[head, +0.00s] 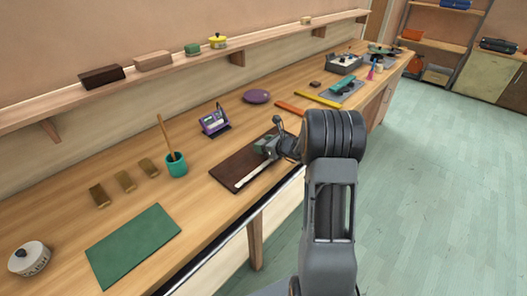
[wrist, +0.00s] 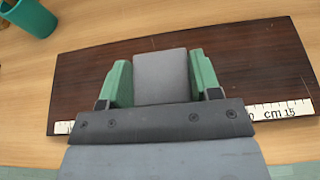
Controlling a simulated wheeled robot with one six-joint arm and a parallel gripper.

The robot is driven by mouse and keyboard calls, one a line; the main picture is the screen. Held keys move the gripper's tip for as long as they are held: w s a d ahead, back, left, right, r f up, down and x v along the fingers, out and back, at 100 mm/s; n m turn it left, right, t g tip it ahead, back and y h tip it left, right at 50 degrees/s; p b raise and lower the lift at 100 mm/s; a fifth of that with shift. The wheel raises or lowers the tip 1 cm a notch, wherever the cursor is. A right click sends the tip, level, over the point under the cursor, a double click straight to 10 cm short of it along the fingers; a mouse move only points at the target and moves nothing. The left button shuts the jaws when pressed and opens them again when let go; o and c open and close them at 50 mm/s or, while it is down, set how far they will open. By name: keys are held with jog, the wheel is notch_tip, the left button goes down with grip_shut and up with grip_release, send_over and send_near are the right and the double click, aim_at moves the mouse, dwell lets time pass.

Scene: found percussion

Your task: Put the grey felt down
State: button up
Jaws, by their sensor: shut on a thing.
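My gripper (wrist: 162,74) has its green fingers on either side of the grey felt (wrist: 162,88), a flat-faced grey block, and is shut on it. Behind and below it lies a dark brown board (wrist: 85,75) on the wooden bench. In the head view my gripper (head: 266,147) is over the right part of the dark board (head: 232,166), and the felt is too small or hidden to make out there. I cannot tell whether the felt touches the board. A white ruler (wrist: 285,110) lies along the board's near edge, partly hidden by my gripper.
A green mat (head: 133,246) lies bare at front left, beside a white pot (head: 30,259).

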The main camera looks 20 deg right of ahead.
aim_at(263, 156)
jog(key=shift+a+f+p, duration=0.2)
jog(key=shift+f+p, duration=0.1)
jog(key=shift+f, duration=1.4)
jog(key=shift+f, duration=0.15)
jog(key=o, duration=1)
jog(key=shift+c, duration=0.2)
